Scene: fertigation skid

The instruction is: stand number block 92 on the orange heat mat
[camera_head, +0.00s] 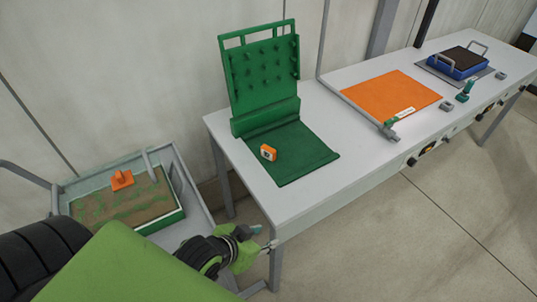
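A small orange block (268,152) with a pale face rests on the flat green mat (305,160) in front of the upright green pegboard. Its number is too small to read. The orange heat mat (385,92) lies flat further right on the grey bench, with a white label strip at its front edge and no block on it. My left gripper (264,238) is low at the bench's near left corner, in front of and below the block. Its two fingertips look apart with nothing between them. My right gripper is not in view.
The green pegboard (262,75) stands behind the block. A grey post and bar with a green fitting (390,128) edge the heat mat. A blue tray (458,62) and a small green tool (465,91) are further right. A cart with a planted tray (168,220) stands at left.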

